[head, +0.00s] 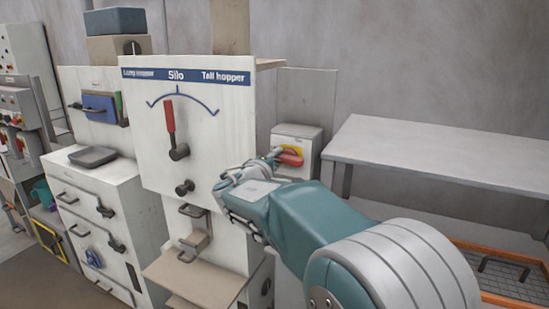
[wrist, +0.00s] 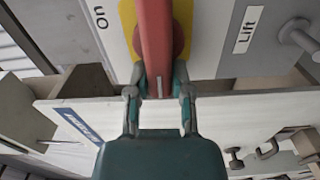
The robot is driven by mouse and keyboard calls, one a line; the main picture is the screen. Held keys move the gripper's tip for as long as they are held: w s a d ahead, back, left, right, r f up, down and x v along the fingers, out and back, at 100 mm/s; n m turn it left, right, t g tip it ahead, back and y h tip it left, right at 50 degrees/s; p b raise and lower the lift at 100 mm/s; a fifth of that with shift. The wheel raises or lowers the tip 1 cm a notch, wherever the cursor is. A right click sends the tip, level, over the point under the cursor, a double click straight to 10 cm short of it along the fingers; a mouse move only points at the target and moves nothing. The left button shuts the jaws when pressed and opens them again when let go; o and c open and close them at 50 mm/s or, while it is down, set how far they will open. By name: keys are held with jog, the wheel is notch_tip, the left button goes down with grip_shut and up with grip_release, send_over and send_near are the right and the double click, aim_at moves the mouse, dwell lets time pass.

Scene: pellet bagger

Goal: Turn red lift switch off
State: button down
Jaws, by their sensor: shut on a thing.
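The red lift switch (head: 291,158) is a rotary handle on a yellow plate on the front of a pale box (head: 307,139), right of the silo panel. In the head view the handle lies roughly level. My gripper (head: 272,156) reaches it from the left. In the wrist view my gripper (wrist: 159,88) is shut on the red handle (wrist: 156,40), one finger on each side near its end. Part of the yellow plate (wrist: 183,35) shows behind it. An "ON" label (wrist: 100,18) and a "Lift" label (wrist: 248,30) are on the box face.
The white silo panel (head: 215,130) with its red-handled selector lever (head: 170,125) stands close left of my gripper. A pale table (head: 420,148) is at the right, above an orange-edged tray (head: 500,295).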

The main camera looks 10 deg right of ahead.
jog(key=shift+d+f+n, duration=0.3)
jog(key=shift+f, duration=0.1)
jog(key=c, duration=0.5)
grip_release()
jog(key=shift+d+r, duration=0.1)
jog(key=shift+d, duration=0.15)
jog(key=v, duration=1.2)
jog(key=shift+w, duration=0.1)
